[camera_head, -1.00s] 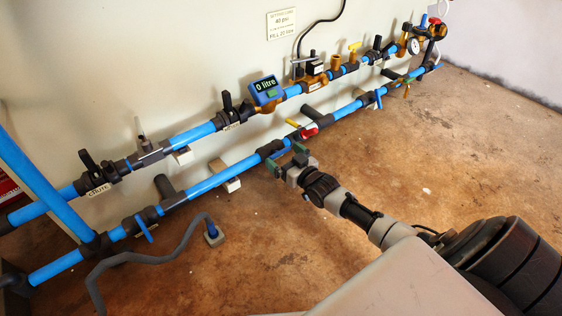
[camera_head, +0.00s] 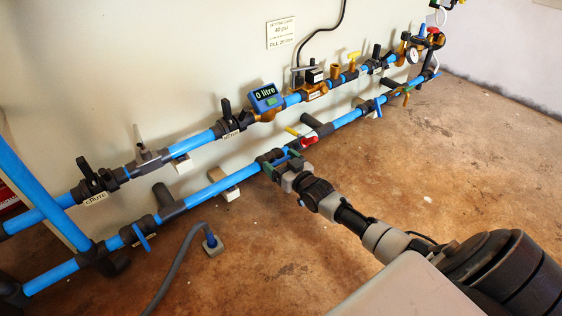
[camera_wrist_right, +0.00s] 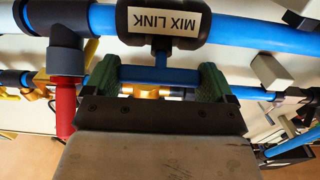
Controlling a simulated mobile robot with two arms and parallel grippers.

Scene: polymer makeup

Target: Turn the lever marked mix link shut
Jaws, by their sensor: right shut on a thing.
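The mix link valve (camera_wrist_right: 133,28) is a black fitting on the lower blue pipe. Its white label (camera_wrist_right: 163,20) reads MIX LINK, upside down in the right wrist view. Its blue lever (camera_wrist_right: 160,74) hangs from a short stem and lies along the pipe's direction in that view. My right gripper (camera_head: 281,162) is at this valve in the head view, its green-padded fingers at the two ends of the lever. It is shut on the lever. In the head view the gripper largely hides the lever. My left gripper is not in view.
The upper pipe carries a blue meter (camera_head: 265,97) reading 0 litre. A grey hose (camera_head: 184,258) crosses the floor at lower left. Open brown floor (camera_head: 440,180) lies at right.

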